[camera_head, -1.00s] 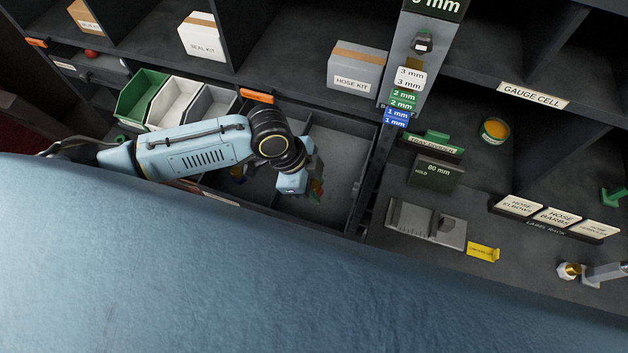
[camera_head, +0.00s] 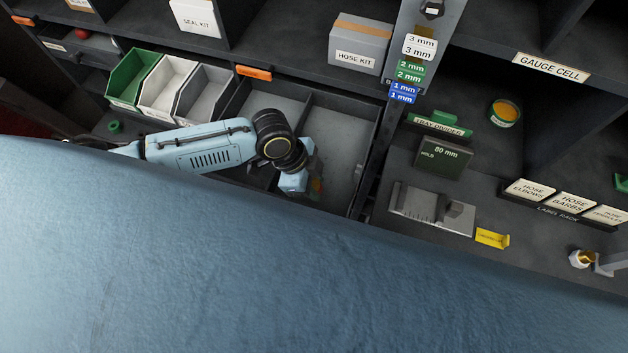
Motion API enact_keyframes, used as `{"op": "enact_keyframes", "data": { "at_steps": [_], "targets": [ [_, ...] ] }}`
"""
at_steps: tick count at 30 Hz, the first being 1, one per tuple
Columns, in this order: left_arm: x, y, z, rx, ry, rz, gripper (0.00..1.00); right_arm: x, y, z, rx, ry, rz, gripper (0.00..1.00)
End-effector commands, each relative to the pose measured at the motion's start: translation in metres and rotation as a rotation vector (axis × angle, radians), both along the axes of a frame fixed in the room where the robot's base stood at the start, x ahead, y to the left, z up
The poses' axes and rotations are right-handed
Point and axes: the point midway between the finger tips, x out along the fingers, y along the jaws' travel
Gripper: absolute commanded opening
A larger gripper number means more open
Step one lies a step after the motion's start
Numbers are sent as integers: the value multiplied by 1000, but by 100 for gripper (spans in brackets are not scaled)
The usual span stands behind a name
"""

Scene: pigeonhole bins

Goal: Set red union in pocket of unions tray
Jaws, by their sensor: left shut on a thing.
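My left gripper (camera_head: 312,183) reaches down into an open dark drawer (camera_head: 350,140), in its right-hand section. It is shut on a small reddish thing, taken to be the red union, (camera_head: 317,185) that is mostly hidden by the gripper and is dim and blurred. The drawer has dark dividers; its left section is largely covered by my arm. Whether the held piece touches the drawer floor cannot be told. No unions tray label can be read. My right gripper is not in view.
Green, white and grey bins (camera_head: 168,85) stand left of the drawer. A hose kit box (camera_head: 358,45) sits on the shelf behind. To the right are a post with mm labels (camera_head: 405,80), a grey block (camera_head: 432,208), a yellow tag (camera_head: 491,238) and a label rack (camera_head: 560,212).

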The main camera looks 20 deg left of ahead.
Motion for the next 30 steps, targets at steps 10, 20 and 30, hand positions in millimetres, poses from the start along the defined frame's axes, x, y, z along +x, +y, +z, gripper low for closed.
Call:
{"op": "enact_keyframes", "data": {
  "at_steps": [10,20,30],
  "targets": [
    [0,0,-3,-1,0,0,5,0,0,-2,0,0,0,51],
    [0,0,-10,-1,0,0,5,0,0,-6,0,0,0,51],
    [0,0,-10,0,0,0,58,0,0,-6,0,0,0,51]
  ]
}}
